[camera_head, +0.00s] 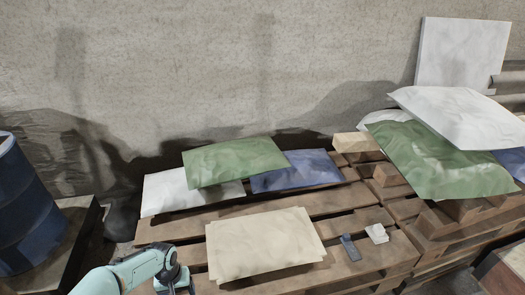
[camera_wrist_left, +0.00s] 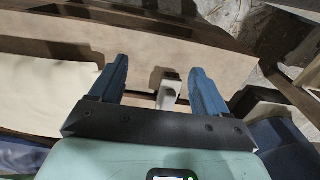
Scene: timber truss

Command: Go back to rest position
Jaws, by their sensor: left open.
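My left gripper (camera_head: 175,283) is low in the head view, left of centre, at the front edge of the pallet. Its fingertips are partly cut off by the lower frame edge. In the left wrist view the two blue fingers (camera_wrist_left: 160,75) stand apart with nothing held between them. A small pale object (camera_wrist_left: 170,90) shows in the gap beyond the fingers, over or beside the wood, and I cannot tell how far off it is. My right gripper is in neither view.
A wooden pallet (camera_head: 335,228) bears a cream sheet stack (camera_head: 262,245), a dark small block (camera_head: 350,247), a white small block (camera_head: 377,233), and white, green (camera_head: 235,160) and blue bags. A blue barrel (camera_head: 25,215) stands left. More bags (camera_head: 440,160) lie on the right stack.

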